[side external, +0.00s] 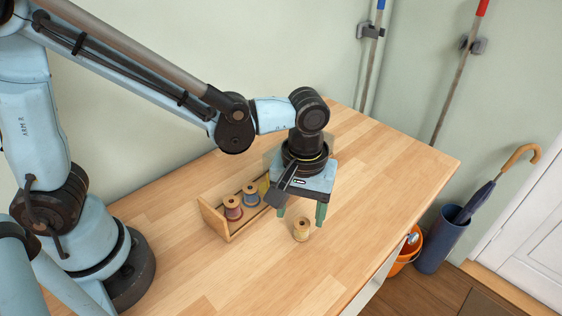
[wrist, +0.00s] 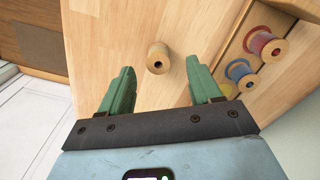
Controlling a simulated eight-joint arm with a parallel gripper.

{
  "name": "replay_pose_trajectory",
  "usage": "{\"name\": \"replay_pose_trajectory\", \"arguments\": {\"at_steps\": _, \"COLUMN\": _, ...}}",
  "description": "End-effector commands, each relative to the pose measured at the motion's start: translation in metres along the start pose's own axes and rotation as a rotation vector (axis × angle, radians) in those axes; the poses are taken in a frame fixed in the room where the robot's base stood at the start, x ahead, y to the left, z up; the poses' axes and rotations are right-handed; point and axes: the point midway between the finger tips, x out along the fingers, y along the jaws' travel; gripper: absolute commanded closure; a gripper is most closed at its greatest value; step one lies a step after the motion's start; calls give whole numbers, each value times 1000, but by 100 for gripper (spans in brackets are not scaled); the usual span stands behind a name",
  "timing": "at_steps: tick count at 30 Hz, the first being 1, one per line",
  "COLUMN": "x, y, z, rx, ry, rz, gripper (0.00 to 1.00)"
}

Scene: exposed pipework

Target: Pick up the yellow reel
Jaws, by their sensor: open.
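A yellow reel (side external: 263,187) stands in the wooden rack, mostly hidden behind my gripper in the side view. In the wrist view a little of the yellow reel (wrist: 228,89) shows beside my right-hand finger. A pale tan reel (side external: 301,229) stands alone on the bench; it also shows in the wrist view (wrist: 158,57), just beyond the fingertips and between their lines. My gripper (side external: 300,215) points down with its green fingers apart and empty, above the bench beside the rack. The fingers also show in the wrist view (wrist: 160,72).
The wooden rack (side external: 214,220) also holds a red reel (side external: 233,208) and a blue reel (side external: 251,194). The bench (side external: 190,278) is clear around the tan reel. A blue umbrella bin (side external: 440,243) and orange bucket (side external: 405,256) stand on the floor beyond the bench's right edge.

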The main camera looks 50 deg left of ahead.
Motion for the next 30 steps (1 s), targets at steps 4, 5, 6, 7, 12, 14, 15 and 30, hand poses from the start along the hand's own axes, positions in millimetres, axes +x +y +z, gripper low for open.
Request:
{"name": "replay_pose_trajectory", "arguments": {"at_steps": 4, "x": 15, "y": 2, "z": -2, "rx": 0, "ry": 0, "rz": 0, "gripper": 37}}
{"name": "replay_pose_trajectory", "arguments": {"at_steps": 5, "x": 19, "y": 2, "z": -2, "rx": 0, "ry": 0, "rz": 0, "gripper": 37}}
{"name": "replay_pose_trajectory", "arguments": {"at_steps": 6, "x": 24, "y": 3, "z": -2, "rx": 0, "ry": 0, "rz": 0, "gripper": 37}}
{"name": "replay_pose_trajectory", "arguments": {"at_steps": 7, "x": 28, "y": 3, "z": -2, "rx": 0, "ry": 0, "rz": 0, "gripper": 37}}
{"name": "replay_pose_trajectory", "arguments": {"at_steps": 12, "x": 45, "y": 3, "z": -3, "rx": 0, "ry": 0, "rz": 1, "gripper": 37}}
{"name": "replay_pose_trajectory", "arguments": {"at_steps": 14, "x": 48, "y": 3, "z": -2, "rx": 0, "ry": 0, "rz": 1, "gripper": 37}}
{"name": "replay_pose_trajectory", "arguments": {"at_steps": 15, "x": 49, "y": 3, "z": -2, "rx": 0, "ry": 0, "rz": 1, "gripper": 37}}
{"name": "replay_pose_trajectory", "arguments": {"at_steps": 30, "x": 50, "y": 3, "z": -2, "rx": 0, "ry": 0, "rz": 1, "gripper": 77}}
